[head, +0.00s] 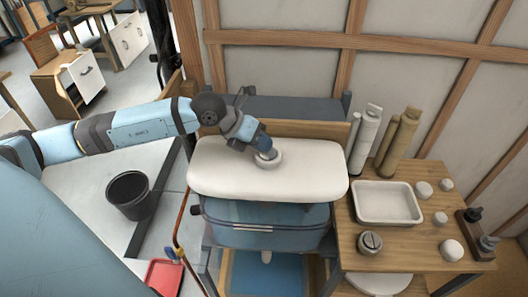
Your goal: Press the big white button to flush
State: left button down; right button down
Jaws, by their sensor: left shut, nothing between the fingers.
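The big white button (268,160) is a round disc on top of the white cistern lid (315,178), near its middle. My left arm comes in from the left, and my left gripper (264,147) points down at the button. It is shut and holds nothing. Its tips overlap the button in the picture and seem to be on it or just above it. I cannot tell whether they touch or whether the button is pushed down. Below the lid is a blue translucent tank (260,238). My right gripper is not in view.
A wooden table (400,243) stands at right with a white tray (386,203), white round pieces and upright tubes (397,140). A black bucket (130,193) and a red tray (164,278) are on the floor at left. A wood-framed wall rises behind.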

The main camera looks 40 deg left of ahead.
pick_arm(q)
jog(key=shift+f, duration=0.2)
jog(key=shift+r, duration=0.1)
jog(key=shift+r+p, duration=0.35)
jog(key=shift+r, duration=0.6)
jog(key=shift+r+p, duration=1.3)
jog(key=shift+r, duration=1.15)
